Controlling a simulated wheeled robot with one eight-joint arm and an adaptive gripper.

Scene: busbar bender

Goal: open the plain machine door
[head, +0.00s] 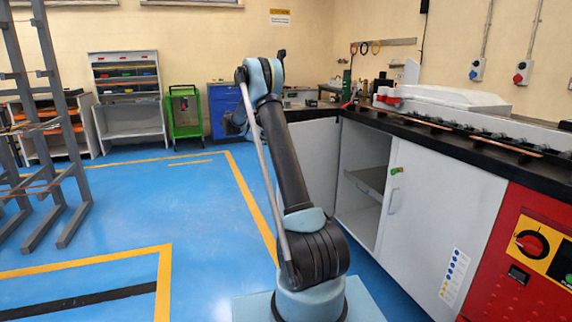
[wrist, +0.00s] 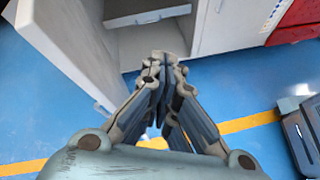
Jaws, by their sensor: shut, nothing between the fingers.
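The plain machine door (head: 318,165) is a white panel without labels. It stands swung out from the cabinet in the head view, partly hidden behind my arm. In the wrist view the door (wrist: 75,50) fills the upper left, with its lower free edge near my fingers. The open compartment (head: 368,180) shows a grey shelf (wrist: 148,16). My gripper (wrist: 162,62) is shut and empty, in front of the opening and to the right of the door; whether it touches the door cannot be told.
A second white door (head: 425,225) with a handle, green knob and stickers is closed. The red panel (head: 520,260) with a rotary switch is at the right. A black worktop (head: 440,135) runs above. Blue floor (head: 205,220) is clear at left; a grey rack (head: 50,130) stands further left.

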